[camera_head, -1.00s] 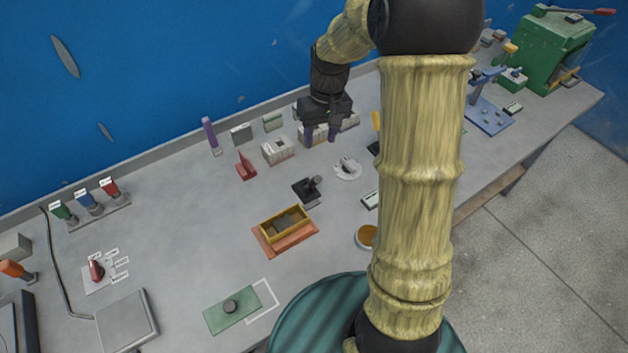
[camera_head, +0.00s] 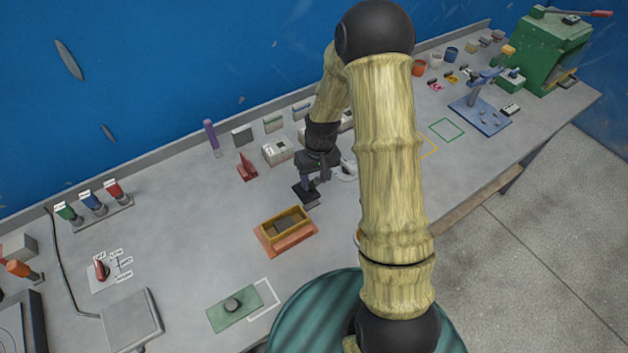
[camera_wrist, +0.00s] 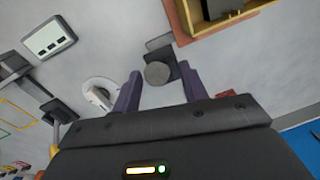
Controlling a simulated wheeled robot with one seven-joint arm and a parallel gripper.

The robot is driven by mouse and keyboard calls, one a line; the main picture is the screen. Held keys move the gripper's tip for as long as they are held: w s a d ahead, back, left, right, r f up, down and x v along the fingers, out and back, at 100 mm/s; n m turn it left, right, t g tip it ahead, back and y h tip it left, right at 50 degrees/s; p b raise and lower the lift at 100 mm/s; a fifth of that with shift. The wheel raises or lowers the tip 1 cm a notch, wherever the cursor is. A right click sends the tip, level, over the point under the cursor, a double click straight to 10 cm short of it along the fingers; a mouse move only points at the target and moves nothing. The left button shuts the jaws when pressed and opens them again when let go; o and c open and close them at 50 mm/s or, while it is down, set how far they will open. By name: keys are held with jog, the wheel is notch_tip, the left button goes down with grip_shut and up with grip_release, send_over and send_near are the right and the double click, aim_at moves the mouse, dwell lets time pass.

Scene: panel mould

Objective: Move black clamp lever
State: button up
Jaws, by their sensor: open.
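A small black device with a round grey top, which I take to be the black clamp lever, stands on the grey bench. In the head view its black base (camera_head: 306,196) shows below my gripper (camera_head: 314,181), which hides most of its upper part. In the wrist view the grey round top (camera_wrist: 158,73) lies between the purple fingertips of my gripper (camera_wrist: 160,79), with a black part beside the right finger. My gripper is open over it. I cannot tell whether either finger touches it.
The yellow-walled mould box (camera_head: 285,230) on its orange base stands in front of the device. A white round piece (camera_wrist: 98,93) lies close by on the other side. A red bracket (camera_head: 247,167) and small boxes (camera_head: 276,151) stand behind.

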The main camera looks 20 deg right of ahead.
jog(key=shift+a+f, duration=0.1)
jog(key=shift+f, duration=1.1)
grip_shut()
